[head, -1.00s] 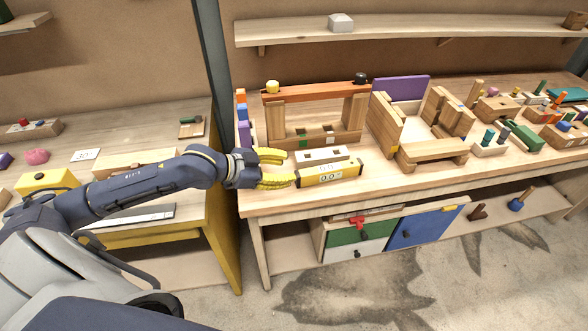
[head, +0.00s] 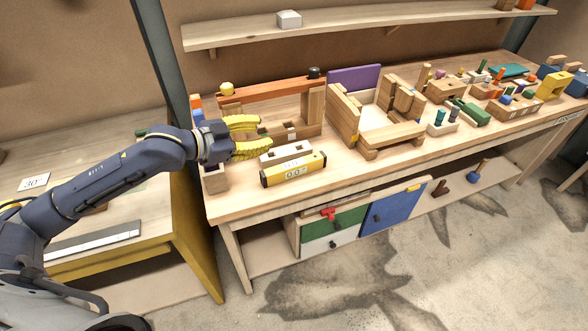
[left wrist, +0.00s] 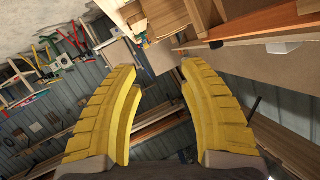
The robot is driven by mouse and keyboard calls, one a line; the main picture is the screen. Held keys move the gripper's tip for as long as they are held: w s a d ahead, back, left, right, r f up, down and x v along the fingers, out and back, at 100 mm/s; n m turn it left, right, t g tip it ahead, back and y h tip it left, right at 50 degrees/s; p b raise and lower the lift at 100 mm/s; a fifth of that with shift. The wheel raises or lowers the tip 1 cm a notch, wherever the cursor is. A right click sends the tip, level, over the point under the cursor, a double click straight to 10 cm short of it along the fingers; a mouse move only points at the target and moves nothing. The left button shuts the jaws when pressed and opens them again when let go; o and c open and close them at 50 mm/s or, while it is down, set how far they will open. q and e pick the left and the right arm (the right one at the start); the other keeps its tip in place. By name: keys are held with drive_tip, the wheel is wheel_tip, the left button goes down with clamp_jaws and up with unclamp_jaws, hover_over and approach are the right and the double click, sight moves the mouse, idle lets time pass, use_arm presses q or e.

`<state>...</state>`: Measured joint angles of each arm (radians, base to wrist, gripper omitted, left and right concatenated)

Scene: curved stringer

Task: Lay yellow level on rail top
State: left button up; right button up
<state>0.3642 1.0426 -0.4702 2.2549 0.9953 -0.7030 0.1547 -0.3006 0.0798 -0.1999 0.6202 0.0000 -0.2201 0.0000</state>
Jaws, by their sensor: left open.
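The yellow level (head: 293,171), with dark ends and a pale label, lies on the workbench near its front edge. The rail (head: 272,88) is an orange-brown bar across wooden posts behind it, with a yellow knob (head: 227,88) at its left end and a black one (head: 314,72) at its right. My left gripper (head: 264,135) is open, its yellow fingers in front of the rail's left part and behind and left of the level. In the left wrist view the fingers (left wrist: 158,78) are spread with nothing between them. My right gripper is not in view.
A pale block with dark holes (head: 286,153) lies just behind the level. A wooden box-like assembly (head: 372,125) stands to the right, with a purple panel (head: 354,79) behind. Several small blocks and tools fill the far right. A shelf (head: 370,25) hangs above.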

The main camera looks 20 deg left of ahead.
use_arm(q)
drive_tip(key=w+d+r, duration=0.3)
drive_tip(key=w+r, duration=0.1)
drive_tip(key=r, duration=0.1)
drive_tip(key=n+g+y, duration=0.2)
drive_tip(key=g+y, duration=0.3)
drive_tip(key=g, duration=0.4)
hover_over(291, 164)
drive_tip(key=s+a, duration=0.4)
wheel_tip(291, 164, down, 7)
drive_tip(key=x, duration=1.7)
drive_tip(key=shift+w+a+f, duration=0.15)
drive_tip(key=shift+w+a, duration=0.05)
drive_tip(key=shift+w, duration=0.15)
clamp_jaws()
